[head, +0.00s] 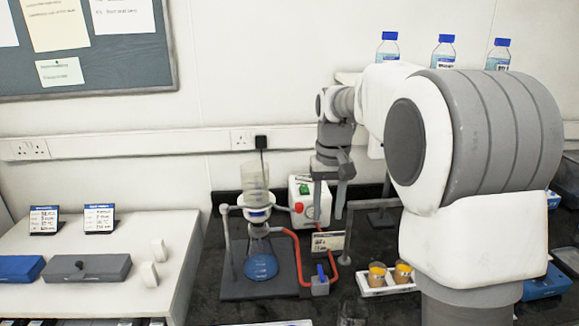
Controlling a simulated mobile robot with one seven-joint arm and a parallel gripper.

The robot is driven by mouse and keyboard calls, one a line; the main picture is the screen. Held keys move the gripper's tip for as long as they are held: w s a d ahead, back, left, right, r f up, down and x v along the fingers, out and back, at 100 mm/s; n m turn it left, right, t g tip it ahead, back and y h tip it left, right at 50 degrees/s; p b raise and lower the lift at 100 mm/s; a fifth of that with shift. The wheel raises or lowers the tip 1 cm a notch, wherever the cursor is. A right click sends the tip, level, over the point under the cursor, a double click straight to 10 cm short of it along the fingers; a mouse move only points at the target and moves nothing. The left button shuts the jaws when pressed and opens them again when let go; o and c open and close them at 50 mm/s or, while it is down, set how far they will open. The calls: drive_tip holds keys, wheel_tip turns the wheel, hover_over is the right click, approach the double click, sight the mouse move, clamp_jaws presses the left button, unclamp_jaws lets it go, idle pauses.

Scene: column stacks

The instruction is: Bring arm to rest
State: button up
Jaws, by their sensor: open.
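My gripper (329,200) points down near the middle of the view, at the end of my white and grey arm. Its two grey fingers are spread apart with nothing seen between them. It is in front of a white pump box (309,199) with a red knob and a green switch, and partly covers it. I cannot tell whether the fingers touch the box. My arm fills much of the right side and hides part of the bench.
A filtration stand holds a glass funnel (255,177) over a flask of blue liquid (261,265), joined by a red hose (296,252). A white tray (375,291) holds orange-filled cups. Blue-capped bottles (443,52) stand high behind. A white table (110,252) is at left.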

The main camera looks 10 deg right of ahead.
drive_tip(key=s+r+t, duration=0.2)
drive_tip(key=s+t, duration=0.3)
drive_tip(key=s, duration=2.1)
drive_tip(key=shift+s, duration=0.35)
